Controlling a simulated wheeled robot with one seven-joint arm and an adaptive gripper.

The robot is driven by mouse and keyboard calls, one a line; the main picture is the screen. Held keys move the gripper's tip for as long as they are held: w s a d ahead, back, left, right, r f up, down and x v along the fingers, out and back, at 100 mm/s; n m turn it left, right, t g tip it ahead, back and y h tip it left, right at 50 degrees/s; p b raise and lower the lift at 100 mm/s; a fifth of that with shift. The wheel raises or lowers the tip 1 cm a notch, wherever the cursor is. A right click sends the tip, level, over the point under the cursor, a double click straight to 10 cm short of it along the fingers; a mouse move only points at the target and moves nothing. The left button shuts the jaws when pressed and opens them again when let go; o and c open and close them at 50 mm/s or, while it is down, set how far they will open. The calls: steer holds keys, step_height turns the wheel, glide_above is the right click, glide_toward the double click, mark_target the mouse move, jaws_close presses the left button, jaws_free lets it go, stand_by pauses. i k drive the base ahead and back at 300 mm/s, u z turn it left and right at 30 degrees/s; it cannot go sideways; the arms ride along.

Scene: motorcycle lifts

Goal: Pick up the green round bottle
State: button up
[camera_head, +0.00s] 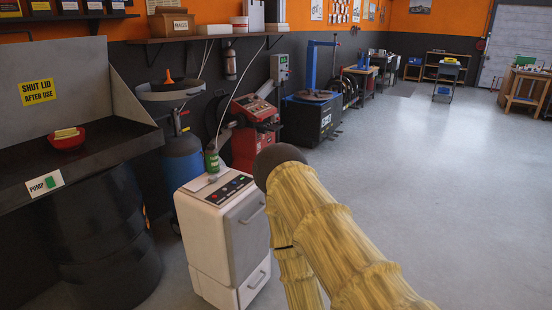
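The green round bottle (212,160) stands upright on top of a white cabinet, near its back edge. It has a pale label, and a narrow neck or thin line rises above it. My arm, in a yellowish ribbed cover with a dark rounded joint, reaches in from the lower right and bends to the right of the bottle. My gripper is not visible, so its opening and contents cannot be seen. The bottle stands clear of the visible part of my arm.
The white cabinet (234,238) has a button panel on top. Left are a blue drum (182,160) and a dark sink basin (85,150) holding a red bowl (67,140). A red machine (254,130) stands behind. Open grey floor (430,190) lies right.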

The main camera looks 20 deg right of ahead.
mark_target(212, 154)
steer(key=z, duration=0.3)
steer(key=k, duration=0.45)
steer(key=z, duration=0.85)
steer(key=i, duration=0.85)
steer(key=u, duration=0.5)
steer(key=i, duration=0.6)
steer(key=u, duration=0.6)
